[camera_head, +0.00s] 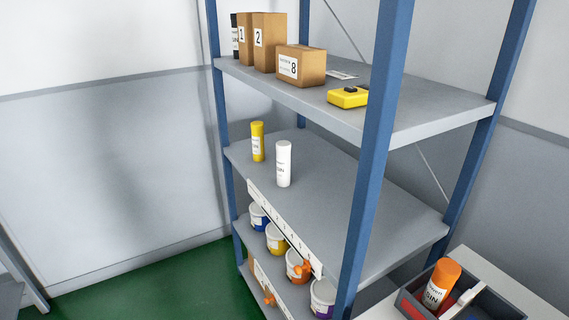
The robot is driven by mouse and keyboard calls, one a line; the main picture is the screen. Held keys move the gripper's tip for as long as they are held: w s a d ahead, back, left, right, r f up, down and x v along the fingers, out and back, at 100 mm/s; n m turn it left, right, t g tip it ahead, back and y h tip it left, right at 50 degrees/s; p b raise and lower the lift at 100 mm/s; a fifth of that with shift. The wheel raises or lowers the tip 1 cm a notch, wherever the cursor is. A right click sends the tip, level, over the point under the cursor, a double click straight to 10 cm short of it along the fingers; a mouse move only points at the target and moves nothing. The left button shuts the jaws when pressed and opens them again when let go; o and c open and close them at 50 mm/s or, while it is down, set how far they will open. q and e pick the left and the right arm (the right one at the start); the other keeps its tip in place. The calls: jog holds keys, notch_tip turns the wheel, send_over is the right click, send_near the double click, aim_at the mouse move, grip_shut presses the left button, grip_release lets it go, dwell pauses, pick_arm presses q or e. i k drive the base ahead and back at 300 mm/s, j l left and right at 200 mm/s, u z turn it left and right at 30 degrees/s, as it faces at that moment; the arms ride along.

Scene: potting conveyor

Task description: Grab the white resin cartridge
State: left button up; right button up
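The white resin cartridge (284,164) stands upright on the middle shelf (340,200), near its front edge. A yellow cartridge (257,142) stands upright just behind and to the left of it, with a small gap between them. The label on the white cartridge is too small to read. Neither of my grippers shows in the head view.
A blue post (378,150) rises at the front right of the rack. The upper shelf (420,122) holds boxes (301,66) and a yellow device (348,97). Tubs (277,239) sit below. A grey tote (500,305) at bottom right holds an orange cartridge (440,284).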

aim_at(283, 148)
jog(key=z, duration=0.35)
jog(key=i+j+z, duration=0.1)
jog(key=z, duration=0.25)
jog(key=j+z, duration=0.15)
jog(key=z, duration=0.15)
jog(key=i+j+z, duration=0.2)
jog(key=j+z, duration=0.15)
jog(key=j, duration=0.45)
jog(key=j+z, duration=0.35)
jog(key=j, duration=0.4)
jog(key=j+z, duration=0.3)
jog(key=j, duration=0.55)
